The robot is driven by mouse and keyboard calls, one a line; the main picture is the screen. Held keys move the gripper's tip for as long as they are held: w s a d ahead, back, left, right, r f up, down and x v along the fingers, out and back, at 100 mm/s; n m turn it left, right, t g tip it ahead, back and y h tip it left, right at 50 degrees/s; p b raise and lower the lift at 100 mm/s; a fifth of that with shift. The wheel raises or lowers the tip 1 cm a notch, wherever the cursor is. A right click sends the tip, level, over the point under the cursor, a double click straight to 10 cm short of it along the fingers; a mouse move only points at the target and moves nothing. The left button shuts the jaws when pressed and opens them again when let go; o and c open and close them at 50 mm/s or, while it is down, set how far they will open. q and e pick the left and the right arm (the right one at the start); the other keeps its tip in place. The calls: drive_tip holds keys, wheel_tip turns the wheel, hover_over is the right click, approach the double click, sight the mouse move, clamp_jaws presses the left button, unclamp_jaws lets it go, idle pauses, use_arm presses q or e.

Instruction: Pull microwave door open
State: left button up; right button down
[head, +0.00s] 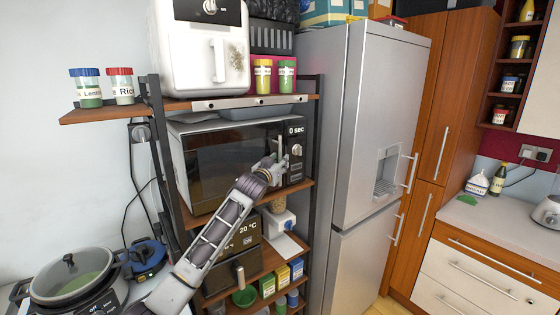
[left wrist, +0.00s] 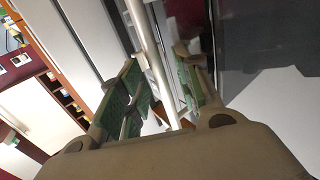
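The microwave (head: 225,155) stands on a rack shelf, with its dark glass door closed. Its display reads "0 sec". The door handle (head: 280,138) is a vertical light bar between the glass and the control panel. My left gripper (head: 272,163) is at this handle. In the left wrist view the handle (left wrist: 150,55) runs between the two green-padded fingers of my left gripper (left wrist: 163,88). The fingers are apart, with gaps seen beside the bar, so the gripper looks open around it. My right gripper is not in view.
A white air fryer (head: 200,60) and spice jars stand on the shelf above. The fridge (head: 350,130) stands close to the right of the rack. A cooker (head: 75,285) is at the lower left.

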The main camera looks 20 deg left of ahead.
use_arm(q)
drive_tip(key=shift+w, duration=0.75)
drive_tip(key=shift+c, duration=0.3)
clamp_jaws()
